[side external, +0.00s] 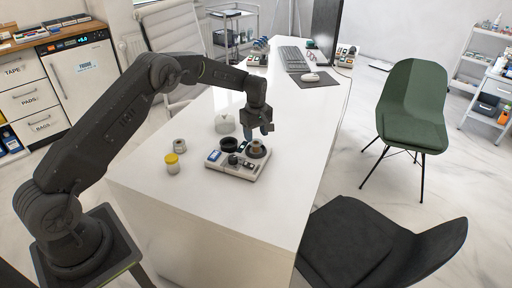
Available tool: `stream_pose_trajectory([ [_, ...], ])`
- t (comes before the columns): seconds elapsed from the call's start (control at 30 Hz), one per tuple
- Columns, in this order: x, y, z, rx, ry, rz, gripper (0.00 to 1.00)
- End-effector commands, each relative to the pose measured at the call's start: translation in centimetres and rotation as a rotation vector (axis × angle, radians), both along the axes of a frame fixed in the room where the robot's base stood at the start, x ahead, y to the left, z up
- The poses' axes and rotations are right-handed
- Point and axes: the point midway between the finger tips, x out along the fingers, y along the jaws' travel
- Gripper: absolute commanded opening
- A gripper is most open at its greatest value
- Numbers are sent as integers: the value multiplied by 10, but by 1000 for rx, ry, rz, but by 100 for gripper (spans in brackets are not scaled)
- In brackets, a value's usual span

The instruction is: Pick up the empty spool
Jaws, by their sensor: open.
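My gripper (257,133) is open, pointing down above the right part of a light grey device (243,173) on the white desk. A grey-brown, spool-like round piece (257,149) sits on that device, just below my fingertips. I see a small gap between them, but cannot tell the depth exactly. A small pale grey cylinder (180,145) stands apart on the desk, to the left. It is too small to tell which of these two is the empty spool. A black round cup or ring (229,145) is on the device's left side.
A yellow-capped jar (172,163) stands left of the device. A pale dome-shaped object (224,123) is behind it. A keyboard (294,58), mouse (310,77) and monitor (325,28) are farther back. The desk (207,208) is clear in front. Chairs stand at the right.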

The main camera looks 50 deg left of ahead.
Motion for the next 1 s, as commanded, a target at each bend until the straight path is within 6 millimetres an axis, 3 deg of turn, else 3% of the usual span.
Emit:
stream_pose_trajectory([
  [0.27,-3,-3,-39,-1,0,-1,55],
  [0.57,-3,-3,-43,0,-2,-1,55],
  [0.87,-3,-3,-43,0,-2,-1,26],
  [1.0,-3,-3,-42,0,-2,-1,26],
])
